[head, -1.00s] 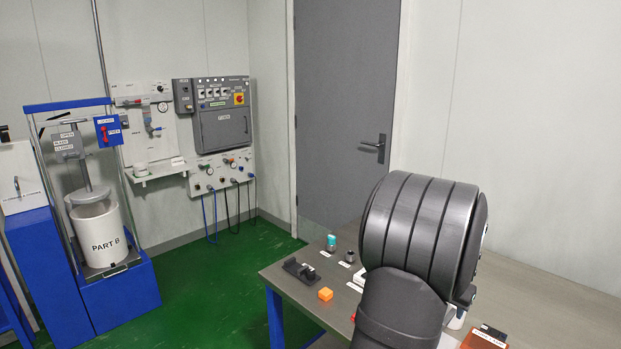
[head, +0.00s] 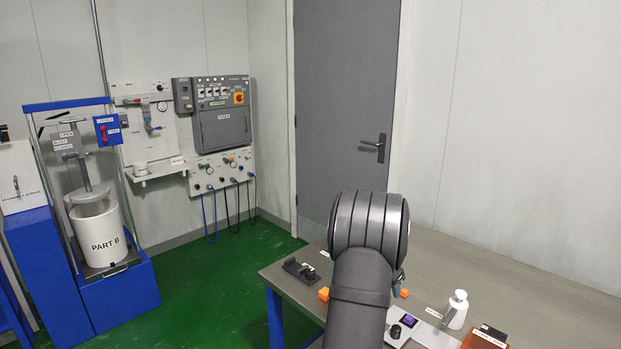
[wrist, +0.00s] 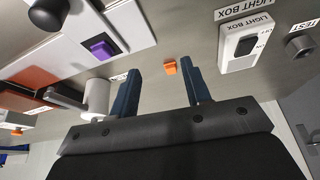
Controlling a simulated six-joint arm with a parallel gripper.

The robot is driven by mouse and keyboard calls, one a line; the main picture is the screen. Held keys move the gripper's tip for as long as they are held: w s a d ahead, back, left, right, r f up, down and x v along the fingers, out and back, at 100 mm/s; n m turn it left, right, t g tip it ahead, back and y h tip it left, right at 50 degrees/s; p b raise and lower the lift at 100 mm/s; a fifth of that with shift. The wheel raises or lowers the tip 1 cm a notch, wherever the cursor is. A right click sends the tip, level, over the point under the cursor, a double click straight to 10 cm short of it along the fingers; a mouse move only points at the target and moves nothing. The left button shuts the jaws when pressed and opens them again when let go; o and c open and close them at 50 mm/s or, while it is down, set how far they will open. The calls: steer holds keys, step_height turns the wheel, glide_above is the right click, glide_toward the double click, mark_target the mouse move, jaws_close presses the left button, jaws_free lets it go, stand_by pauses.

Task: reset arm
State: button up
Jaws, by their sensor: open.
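My gripper (wrist: 159,68) shows in the wrist view with its two blue fingers spread apart and nothing between them. A small orange block (wrist: 170,67) appears beyond the fingertips, on the grey bench, apart from them. In the head view my arm stands over the bench, and its dark links hide the fingers. An orange block (head: 323,294) lies left of my arm, and another orange piece (head: 404,293) shows just to its right.
A white bottle (head: 456,310) stands on the bench (head: 510,270), near a panel with a purple button (head: 410,321) and a black knob. A black fixture (head: 300,270) sits at the left. The wrist view shows a light box switch (wrist: 247,42). The bench's back right is clear.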

steer(key=w+a+f, duration=0.3)
steer(key=shift+w+a+f, duration=0.15)
steer(key=shift+w+f, duration=0.15)
steer(key=shift+f, duration=0.15)
